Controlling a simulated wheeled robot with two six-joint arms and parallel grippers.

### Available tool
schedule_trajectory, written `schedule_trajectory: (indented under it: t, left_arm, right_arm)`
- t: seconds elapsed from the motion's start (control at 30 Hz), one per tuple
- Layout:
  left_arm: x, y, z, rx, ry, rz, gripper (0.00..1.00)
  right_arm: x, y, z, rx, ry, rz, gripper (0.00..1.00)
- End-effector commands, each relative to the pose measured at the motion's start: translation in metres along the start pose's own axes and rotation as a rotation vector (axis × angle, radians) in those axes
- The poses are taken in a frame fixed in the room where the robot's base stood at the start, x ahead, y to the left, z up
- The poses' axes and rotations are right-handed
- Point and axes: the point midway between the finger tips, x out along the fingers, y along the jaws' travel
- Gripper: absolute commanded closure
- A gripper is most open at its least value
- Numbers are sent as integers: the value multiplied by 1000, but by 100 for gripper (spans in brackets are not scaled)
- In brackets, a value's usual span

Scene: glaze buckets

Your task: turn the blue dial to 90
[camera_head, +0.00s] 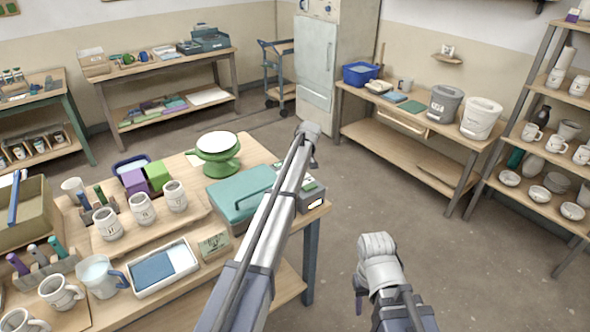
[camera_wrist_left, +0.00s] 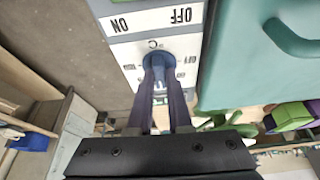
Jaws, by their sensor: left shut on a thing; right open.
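The blue dial (camera_wrist_left: 148,60) sits on the pale front panel (camera_wrist_left: 125,55) of a grey control box, seen in the left wrist view. The panel's ON and OFF labels appear upside down, and the small marks around the dial are hard to read. My left gripper (camera_wrist_left: 161,70) is shut on the dial, its two dark fingers covering much of it. In the head view the control box (camera_head: 312,196) stands at the table's right edge, partly behind my left arm, and the dial is hidden. My right gripper (camera_head: 359,298) is open and empty over the floor.
A teal case (camera_head: 240,200) stands right beside the control box. A green wheel with a white top (camera_head: 219,150), mugs (camera_head: 174,196) and a white tray (camera_head: 165,270) share the table (camera_head: 225,262). Open floor lies to the right.

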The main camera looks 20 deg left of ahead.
Motion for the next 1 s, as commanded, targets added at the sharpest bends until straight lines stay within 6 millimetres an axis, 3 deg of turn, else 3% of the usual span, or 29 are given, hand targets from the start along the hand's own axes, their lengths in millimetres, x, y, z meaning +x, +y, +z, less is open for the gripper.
schedule_trajectory:
  t: [0.63, 0.67, 0.7, 0.9, 1.0]
  left_arm:
    - [0, 0, 0, -45, -1, -19, 100]
    - [0, 0, 0, -45, -1, -19, 80]
    - [0, 0, 0, -45, -1, -19, 76]
    - [0, 0, 0, -44, -1, -19, 53]
    - [0, 0, 0, -44, -1, -19, 52]
  right_arm:
    - [0, 0, 0, 0, 0, 0, 50]
    - [0, 0, 0, 0, 0, 0, 50]
    - [0, 0, 0, 0, 0, 0, 50]
    - [0, 0, 0, 0, 0, 0, 50]
    - [0, 0, 0, 0, 0, 0, 50]
